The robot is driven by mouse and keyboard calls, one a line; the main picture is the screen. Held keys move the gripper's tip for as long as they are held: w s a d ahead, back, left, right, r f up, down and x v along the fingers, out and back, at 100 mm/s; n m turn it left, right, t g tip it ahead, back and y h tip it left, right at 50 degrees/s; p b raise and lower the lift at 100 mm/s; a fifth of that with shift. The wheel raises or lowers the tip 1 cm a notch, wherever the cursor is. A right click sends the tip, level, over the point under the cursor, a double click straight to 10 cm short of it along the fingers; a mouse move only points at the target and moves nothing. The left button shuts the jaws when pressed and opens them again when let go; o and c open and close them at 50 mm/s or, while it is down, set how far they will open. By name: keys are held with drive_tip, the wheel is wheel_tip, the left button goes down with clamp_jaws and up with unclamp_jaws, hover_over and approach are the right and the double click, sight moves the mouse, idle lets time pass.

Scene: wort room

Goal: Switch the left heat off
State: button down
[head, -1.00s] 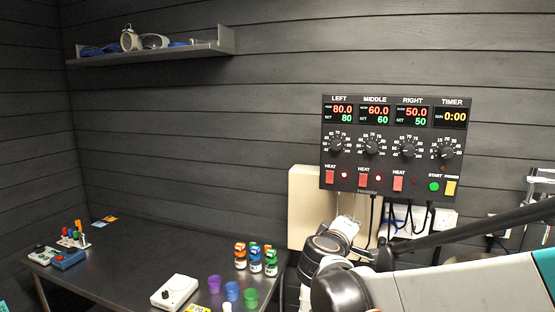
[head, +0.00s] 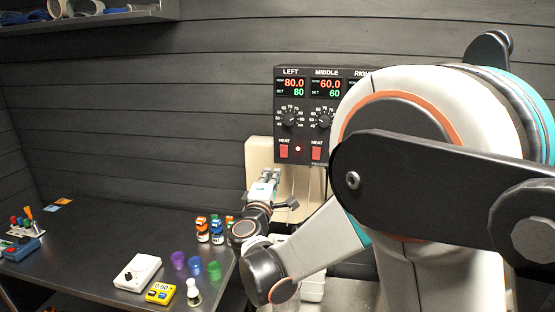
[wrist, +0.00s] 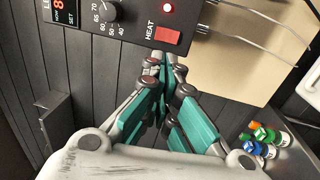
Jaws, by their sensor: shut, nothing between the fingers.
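The control panel (head: 302,130) hangs on the dark wall. Its left display (head: 291,87) reads 80.0 over a set value of 80. In the wrist view the HEAT switch (wrist: 167,36) and lit lamp (wrist: 167,7) lie just beyond my fingertips. My gripper (wrist: 165,57) is shut and empty, its tips near the panel's lower edge, below the switch; I cannot tell whether they touch. In the head view my gripper (head: 271,174) is below the panel.
The middle HEAT switch (head: 317,153) is close on the right. My arm hides the panel's right part. Bottles (head: 203,230), coloured cups (head: 196,266) and a white device (head: 137,272) stand on the dark table (head: 80,240).

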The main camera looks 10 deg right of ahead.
sight(281, 148)
drive_tip(key=x, duration=1.4)
drive_tip(key=shift+s+p, duration=0.1)
drive_tip(key=shift+p, duration=0.2)
drive_tip(key=shift+w+d+r, duration=0.1)
drive_tip(key=shift+w+d, duration=0.05)
drive_tip(key=shift+w, duration=0.1)
drive_tip(key=shift+s, duration=0.2)
drive_tip(key=s+a+r, duration=0.1)
drive_tip(key=s+a, duration=0.4)
drive_tip(key=s, duration=0.7)
drive_tip(key=shift+s+a+r+b, duration=0.2)
drive_tip(key=shift+r+b, duration=0.15)
drive_tip(key=shift+b, duration=0.05)
